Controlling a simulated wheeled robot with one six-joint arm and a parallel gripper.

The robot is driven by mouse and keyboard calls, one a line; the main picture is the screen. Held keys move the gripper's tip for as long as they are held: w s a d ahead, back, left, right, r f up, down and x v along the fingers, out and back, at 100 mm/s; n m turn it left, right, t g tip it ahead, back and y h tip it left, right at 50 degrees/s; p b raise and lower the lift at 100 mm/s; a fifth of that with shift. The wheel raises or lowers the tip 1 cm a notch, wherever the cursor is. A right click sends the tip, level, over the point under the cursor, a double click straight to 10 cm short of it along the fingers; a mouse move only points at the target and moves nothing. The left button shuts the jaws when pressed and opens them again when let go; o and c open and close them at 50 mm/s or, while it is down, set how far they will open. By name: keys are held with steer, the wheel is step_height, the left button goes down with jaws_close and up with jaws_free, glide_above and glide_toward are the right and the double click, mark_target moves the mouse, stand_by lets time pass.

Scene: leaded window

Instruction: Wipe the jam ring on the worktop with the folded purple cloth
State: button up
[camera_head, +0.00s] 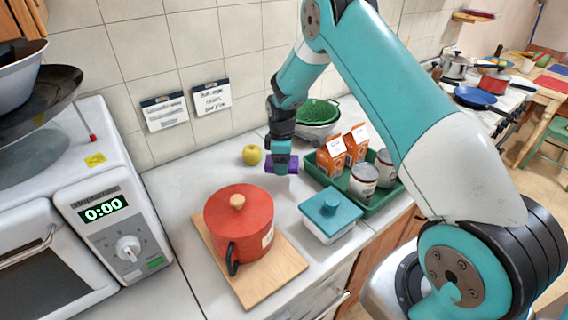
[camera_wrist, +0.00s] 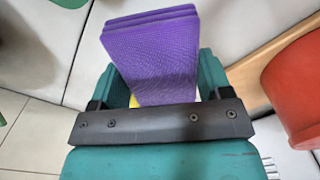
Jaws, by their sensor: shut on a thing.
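The folded purple cloth (camera_head: 291,165) is in my gripper (camera_head: 280,165), above the worktop (camera_head: 184,178) between the yellow apple and the green tray. In the wrist view the folded purple cloth (camera_wrist: 152,58) shows its stacked layers between the two teal fingers of my gripper (camera_wrist: 165,85), which is shut on it. I cannot tell from these views whether the cloth touches the worktop. I see no jam ring in either view; it may be hidden by the cloth, the arm or other objects.
A red pot (camera_head: 238,222) stands on a wooden board (camera_head: 284,262) in front. A teal-lidded box (camera_head: 330,215) is right of it. A green tray (camera_head: 378,205) holds cartons and cans. A yellow apple (camera_head: 251,155) and a green colander (camera_head: 318,112) are near the wall. A microwave (camera_head: 112,215) stands left.

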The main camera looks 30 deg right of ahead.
steer(key=shift+r+p, duration=0.55)
steer(key=shift+r, duration=0.7)
